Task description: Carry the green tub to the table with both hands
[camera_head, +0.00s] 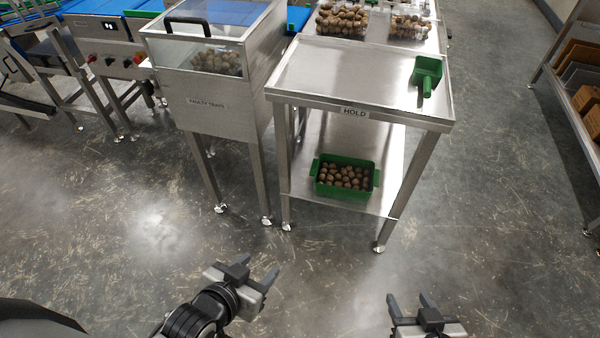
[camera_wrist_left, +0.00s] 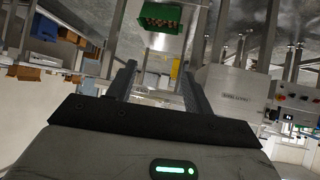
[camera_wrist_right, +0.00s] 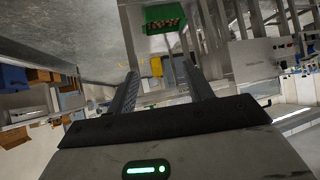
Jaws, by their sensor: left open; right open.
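The green tub (camera_head: 343,195), full of round brown items, sits on the lower shelf (camera_head: 378,202) of the steel table marked HOLD (camera_head: 335,75). It has a handle at each end. The tub also shows at the top of the left wrist view (camera_wrist_left: 158,28) and the right wrist view (camera_wrist_right: 165,27). My left gripper (camera_head: 257,268) is open and empty, in front of and left of the tub. My right gripper (camera_head: 408,296) is open and empty, in front of and right of it. Both are well apart from the tub.
A green scoop (camera_head: 427,75) lies on the table top's right side; the rest of the top is bare. A steel cabinet with a clear lid (camera_head: 215,65) stands left of the table. Clear trays of brown items (camera_head: 342,21) stand behind. The floor before the table is clear.

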